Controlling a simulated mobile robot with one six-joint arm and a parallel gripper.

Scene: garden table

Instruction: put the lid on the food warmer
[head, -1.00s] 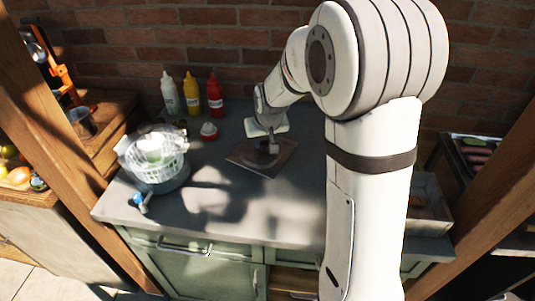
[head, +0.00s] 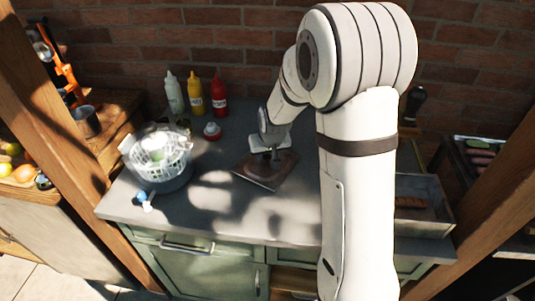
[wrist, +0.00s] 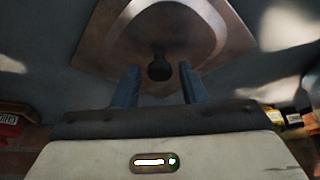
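The lid (head: 252,175) is a square brown metal plate with a raised middle and a dark knob. It is at the middle of the grey counter, and the wrist view shows its dome and rim (wrist: 110,40). My gripper (head: 275,153) is over the lid. In the wrist view its two blue-grey fingers (wrist: 158,85) stand on either side of the dark knob (wrist: 159,67), with gaps visible between them and it. A grey rectangular metal box (head: 422,226), perhaps the food warmer, stands at the right of the counter, partly hidden by my arm.
A white basket (head: 160,155) sits in a bowl at the left. A blue-and-white item (head: 145,200) lies near the front left edge. The front middle counter is clear.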

